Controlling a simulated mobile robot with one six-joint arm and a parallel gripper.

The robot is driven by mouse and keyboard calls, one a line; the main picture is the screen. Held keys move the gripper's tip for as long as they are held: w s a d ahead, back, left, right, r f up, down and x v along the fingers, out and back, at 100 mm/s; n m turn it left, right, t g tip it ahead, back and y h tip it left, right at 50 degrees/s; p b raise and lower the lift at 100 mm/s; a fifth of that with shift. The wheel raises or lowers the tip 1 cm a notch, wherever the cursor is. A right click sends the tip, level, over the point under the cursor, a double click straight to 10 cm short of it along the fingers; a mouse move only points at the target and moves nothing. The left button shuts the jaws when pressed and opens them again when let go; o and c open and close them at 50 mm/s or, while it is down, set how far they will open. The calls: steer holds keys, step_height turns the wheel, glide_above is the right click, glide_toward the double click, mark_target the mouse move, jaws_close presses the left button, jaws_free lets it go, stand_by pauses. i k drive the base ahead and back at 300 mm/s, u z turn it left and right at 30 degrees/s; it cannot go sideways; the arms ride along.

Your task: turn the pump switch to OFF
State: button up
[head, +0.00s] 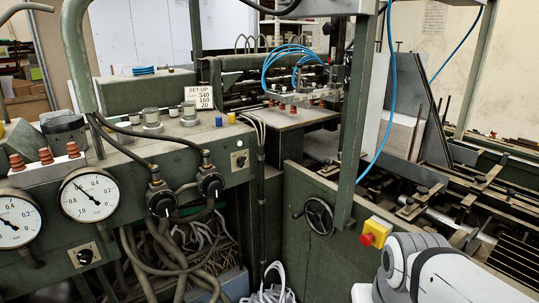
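No label reading "pump" can be made out. A small black rotary switch on a light square plate (239,160) sits at the right end of the green control panel. A red knob on a yellow box (375,232) is on the green machine side at lower right. The switch positions are too small to read. A white and grey part of my arm rises at the lower right, close to the red knob in the picture. My gripper is not recognisable in view.
Two round gauges (90,195) and two black knobs with hoses (210,185) are on the panel front. A handwheel (319,216) and a green upright post (355,120) stand right of centre. Hoses hang in the gap below the panel. A blue hose (391,90) hangs behind the post.

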mark_target(241, 161)
steer(key=u, duration=0.2)
steer(key=i, duration=0.9)
steer(key=u, duration=0.5)
steer(key=k, duration=0.95)
steer(key=u, duration=0.2)
steer(key=i, duration=0.9)
steer(key=z, duration=0.1)
